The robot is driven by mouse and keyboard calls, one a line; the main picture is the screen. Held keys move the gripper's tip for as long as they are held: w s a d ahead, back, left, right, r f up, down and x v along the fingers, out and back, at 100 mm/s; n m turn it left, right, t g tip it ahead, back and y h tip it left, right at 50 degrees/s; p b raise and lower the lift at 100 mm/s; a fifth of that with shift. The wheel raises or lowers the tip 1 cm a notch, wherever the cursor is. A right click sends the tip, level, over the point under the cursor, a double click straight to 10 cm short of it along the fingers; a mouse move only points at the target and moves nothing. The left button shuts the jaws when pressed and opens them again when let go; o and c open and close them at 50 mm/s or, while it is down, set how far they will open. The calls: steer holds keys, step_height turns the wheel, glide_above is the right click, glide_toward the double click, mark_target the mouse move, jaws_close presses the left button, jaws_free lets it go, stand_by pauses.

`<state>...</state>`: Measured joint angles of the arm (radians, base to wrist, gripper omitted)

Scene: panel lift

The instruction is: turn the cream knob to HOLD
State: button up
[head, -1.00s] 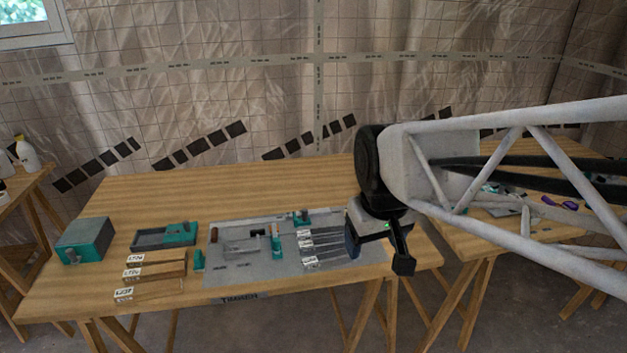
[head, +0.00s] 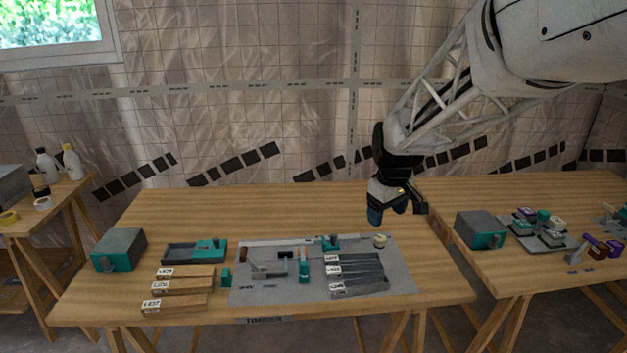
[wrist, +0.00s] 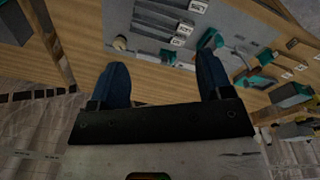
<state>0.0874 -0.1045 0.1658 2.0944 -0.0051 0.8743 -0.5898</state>
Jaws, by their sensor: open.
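The cream knob (head: 379,240) stands at the back right of the grey panel (head: 400,278) on the middle table. In the wrist view the knob (wrist: 120,43) shows just beyond the left fingertip, on the panel. Its pointer and any HOLD mark are too small to read. My gripper (head: 388,212), with blue fingers, hangs above and behind the knob, apart from it. In the wrist view my gripper (wrist: 163,65) is open, with nothing between the fingers.
Labelled grey bars (head: 355,272) lie in front of the knob. A teal-based part (head: 330,243) stands to its left. A grey and teal box (head: 119,250) is at the table's left. The right table (head: 520,270) holds another box and small parts. The table's back is clear.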

steer(key=w+d+f+n, duration=0.25)
steer(key=w+f, duration=0.45)
steer(key=w, duration=0.5)
steer(key=n+g, duration=0.1)
steer(key=n, duration=0.2)
glide_above(380, 238)
step_height(380, 238, down, 13)
steer(key=shift+s+r, duration=0.15)
steer(key=shift+r, duration=0.05)
steer(key=shift+w+d+f, duration=0.15)
steer(key=shift+w+f, duration=0.1)
steer(key=shift+f, duration=0.1)
steer(key=shift+f, duration=3.85)
steer(key=c, duration=0.9)
